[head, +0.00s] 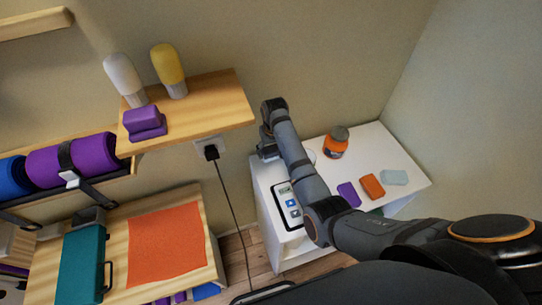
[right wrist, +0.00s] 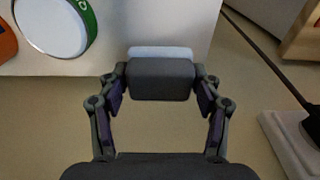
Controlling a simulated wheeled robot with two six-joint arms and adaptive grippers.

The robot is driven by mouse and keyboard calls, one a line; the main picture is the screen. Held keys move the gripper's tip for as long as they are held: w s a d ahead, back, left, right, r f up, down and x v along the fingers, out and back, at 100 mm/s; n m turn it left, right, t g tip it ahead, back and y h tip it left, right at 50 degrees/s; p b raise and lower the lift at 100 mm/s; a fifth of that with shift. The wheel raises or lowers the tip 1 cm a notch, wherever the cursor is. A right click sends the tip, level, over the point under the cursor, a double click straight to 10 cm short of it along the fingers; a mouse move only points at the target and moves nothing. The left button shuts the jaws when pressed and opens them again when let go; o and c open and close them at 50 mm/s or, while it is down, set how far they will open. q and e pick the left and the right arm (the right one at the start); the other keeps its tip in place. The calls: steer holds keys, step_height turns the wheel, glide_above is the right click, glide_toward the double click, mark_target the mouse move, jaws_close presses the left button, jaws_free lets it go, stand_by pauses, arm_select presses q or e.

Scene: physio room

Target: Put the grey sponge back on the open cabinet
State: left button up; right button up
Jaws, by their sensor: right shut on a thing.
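My right gripper (right wrist: 160,88) is shut on a dark grey block with a pale far side, which I take as the grey sponge (right wrist: 160,80). In the head view my right gripper (head: 267,146) is at the back left corner of the white cabinet (head: 345,148), close to the wall; the sponge is hard to make out there. In the right wrist view the sponge overlaps the edge of the white cabinet top (right wrist: 150,20); I cannot tell whether it touches. My left gripper is not in view. I cannot see whether the white cabinet has an open front.
The cabinet top bears an orange jar (head: 336,143), purple (head: 349,194), orange (head: 372,186) and pale (head: 394,177) blocks, a button panel (head: 289,205) and a green-rimmed round thing (right wrist: 56,22). A plug (head: 211,152) and cord hang left, below a wooden shelf (head: 205,105).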

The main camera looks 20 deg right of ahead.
mark_target(271, 157)
steer(key=shift+w+f, duration=0.2)
steer(key=shift+f, duration=0.45)
step_height(271, 157, down, 2)
steer(key=shift+s+f, duration=0.15)
steer(key=shift+f, duration=0.45)
steer(key=o, duration=1.1)
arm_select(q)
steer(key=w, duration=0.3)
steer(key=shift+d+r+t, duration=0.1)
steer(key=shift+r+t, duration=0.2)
